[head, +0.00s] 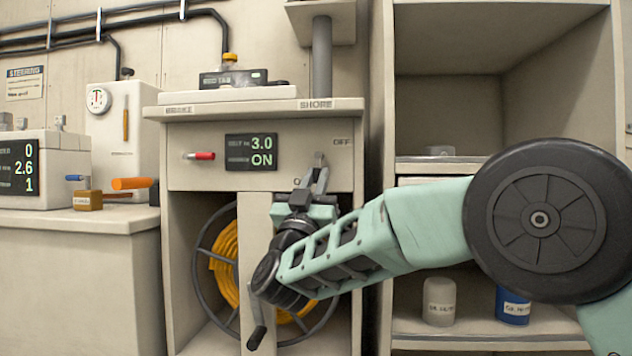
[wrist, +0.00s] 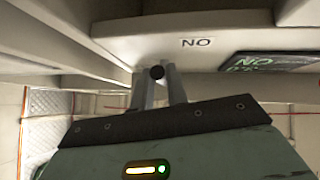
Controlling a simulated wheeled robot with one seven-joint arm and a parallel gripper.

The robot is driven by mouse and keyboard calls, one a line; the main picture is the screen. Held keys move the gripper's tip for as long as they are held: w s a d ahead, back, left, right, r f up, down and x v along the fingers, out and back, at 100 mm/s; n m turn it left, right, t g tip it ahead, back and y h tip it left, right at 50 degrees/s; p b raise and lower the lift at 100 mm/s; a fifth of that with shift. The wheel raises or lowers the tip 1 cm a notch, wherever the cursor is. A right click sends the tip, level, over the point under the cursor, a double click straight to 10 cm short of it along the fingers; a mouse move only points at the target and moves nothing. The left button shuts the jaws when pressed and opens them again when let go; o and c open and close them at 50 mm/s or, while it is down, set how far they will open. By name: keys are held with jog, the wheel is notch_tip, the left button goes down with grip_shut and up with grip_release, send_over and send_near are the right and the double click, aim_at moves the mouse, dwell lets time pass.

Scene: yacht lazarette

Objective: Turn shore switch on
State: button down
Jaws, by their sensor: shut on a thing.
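In the head view the shore panel is the cream cabinet front (head: 230,180) under a strip marked SHORE (head: 316,104). My gripper (head: 319,165) is at its right side, below and left of an OFF label (head: 342,141). A second label by the fingers is partly hidden. In the wrist view my gripper (wrist: 160,76) is shut on the dark round switch knob (wrist: 157,72). An upside-down ON label (wrist: 196,42) is near it. The fingers hide the knob in the head view. The panel display (head: 251,152) reads 3.0 and ON; it also shows in the wrist view (wrist: 270,62).
A red-handled lever (head: 203,156) is left of the display. Below, a yellow hose reel (head: 225,260) sits in the open cabinet. Left is a counter with an orange-handled tool (head: 131,183). Right are shelves with a white jar (head: 439,301) and a blue can (head: 512,307).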

jog(key=c, duration=1.4)
grip_release()
jog(key=p+v, duration=0.3)
jog(key=v, duration=1.4)
jog(key=shift+s+f, duration=0.2)
